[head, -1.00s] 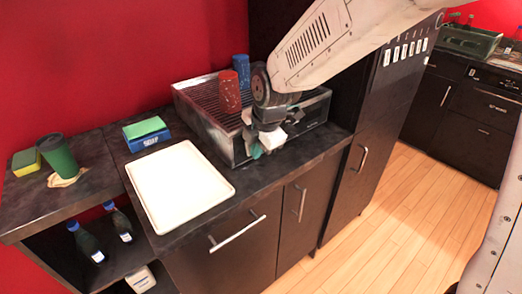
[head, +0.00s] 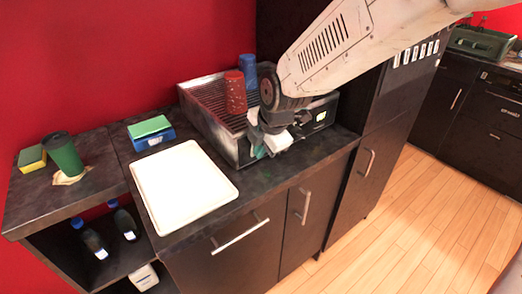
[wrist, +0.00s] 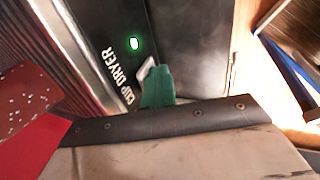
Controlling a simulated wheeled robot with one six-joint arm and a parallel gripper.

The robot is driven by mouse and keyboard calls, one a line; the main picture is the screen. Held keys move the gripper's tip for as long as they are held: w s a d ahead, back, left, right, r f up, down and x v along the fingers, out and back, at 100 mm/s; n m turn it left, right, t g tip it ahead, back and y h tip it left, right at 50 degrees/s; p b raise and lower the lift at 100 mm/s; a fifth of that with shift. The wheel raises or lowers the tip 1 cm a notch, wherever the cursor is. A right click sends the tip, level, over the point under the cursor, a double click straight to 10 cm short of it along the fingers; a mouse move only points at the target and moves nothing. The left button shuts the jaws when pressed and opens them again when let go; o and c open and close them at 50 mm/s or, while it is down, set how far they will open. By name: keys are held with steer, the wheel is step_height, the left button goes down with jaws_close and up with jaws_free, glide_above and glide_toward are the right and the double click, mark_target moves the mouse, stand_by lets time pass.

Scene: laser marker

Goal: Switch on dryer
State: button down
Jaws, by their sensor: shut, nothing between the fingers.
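The cup dryer (head: 208,117) is a metal box with a ribbed top, standing on the dark counter. Its front panel, lettered "CUP DRYER" (wrist: 116,75), fills the upper left of the wrist view. A round button on it glows green (wrist: 134,43), and a small green light also shows in the head view (head: 320,116). My gripper (head: 265,150) is shut and empty in front of the dryer. Its teal and white fingertips (wrist: 153,78) are beside the lettering, below the lit button in the picture and apart from it. My wrist hides part of the dryer's front.
A red cup (head: 235,93) and a blue cup (head: 248,70) stand on the dryer. A white tray (head: 184,187), a sponge on a blue box (head: 151,133) and a green cup (head: 63,155) are to the left. A tall dark cabinet (head: 385,110) stands right.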

steer(key=shift+r, duration=0.45)
steer(key=shift+s+d, duration=0.1)
steer(key=shift+s, duration=0.1)
steer(key=s+d, duration=0.1)
steer(key=s, duration=0.1)
steer(key=s+d, duration=0.1)
steer(key=shift+s+d+r, duration=0.15)
steer(key=shift+d+r, duration=0.1)
steer(key=shift+d, duration=0.05)
steer(key=s+d+v, duration=0.1)
steer(key=v, duration=0.7)
steer(key=shift+s+f, duration=0.15)
steer(key=shift+s, duration=0.1)
steer(key=shift+d, duration=0.1)
